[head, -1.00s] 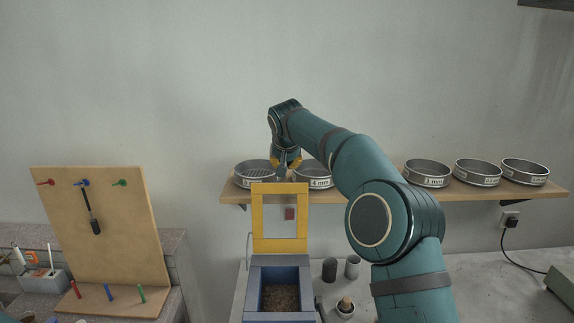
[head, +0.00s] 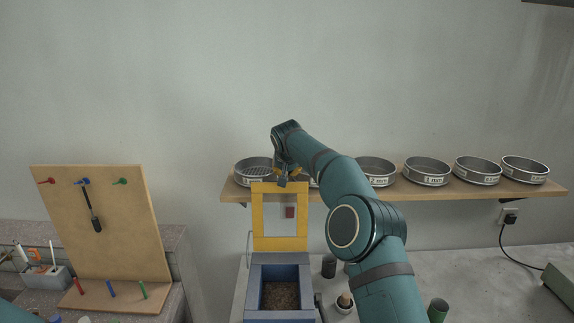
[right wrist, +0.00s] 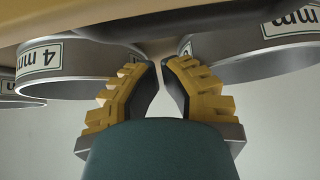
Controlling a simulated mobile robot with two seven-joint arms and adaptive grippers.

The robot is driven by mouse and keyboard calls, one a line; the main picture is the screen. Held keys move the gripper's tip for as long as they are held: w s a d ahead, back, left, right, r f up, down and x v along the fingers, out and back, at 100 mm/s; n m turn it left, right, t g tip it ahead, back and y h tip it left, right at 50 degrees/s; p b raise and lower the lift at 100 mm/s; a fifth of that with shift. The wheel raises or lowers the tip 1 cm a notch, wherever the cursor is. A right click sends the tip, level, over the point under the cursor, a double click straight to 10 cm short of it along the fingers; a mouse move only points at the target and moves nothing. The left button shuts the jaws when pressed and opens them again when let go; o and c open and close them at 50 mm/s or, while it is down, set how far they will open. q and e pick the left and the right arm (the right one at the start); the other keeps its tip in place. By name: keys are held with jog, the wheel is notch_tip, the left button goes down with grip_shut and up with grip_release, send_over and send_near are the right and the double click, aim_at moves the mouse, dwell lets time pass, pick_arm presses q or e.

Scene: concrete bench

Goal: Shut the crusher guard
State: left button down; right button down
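The crusher is a blue box (head: 256,285) with brown grains (head: 281,295) in its opening, at bottom centre of the head view. Its guard, a yellow frame (head: 257,220) with a rectangular window, stands raised and upright at the back of the box. My right gripper (head: 283,183) is at the guard's top edge; whether it touches cannot be told. In the right wrist view my right gripper (right wrist: 159,65) has its fingertips drawn close together, with nothing seen between them. The guard is not clear there. My left gripper is out of view.
A wooden shelf (head: 455,190) behind holds several sieves, including a mesh-bottomed one (head: 254,171) near my right gripper. Small containers and a green cylinder (head: 437,311) stand right of the crusher. A pegboard (head: 130,225) stands at left. The bench (head: 480,280) at right is largely clear.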

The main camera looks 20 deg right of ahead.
jog(key=shift+s+a+b, duration=0.2)
jog(key=shift+s+a, duration=0.05)
jog(key=shift+s, duration=0.65)
jog(key=shift+s+a+b, duration=0.2)
jog(key=shift+s+a, duration=0.05)
jog(key=shift+s, duration=0.65)
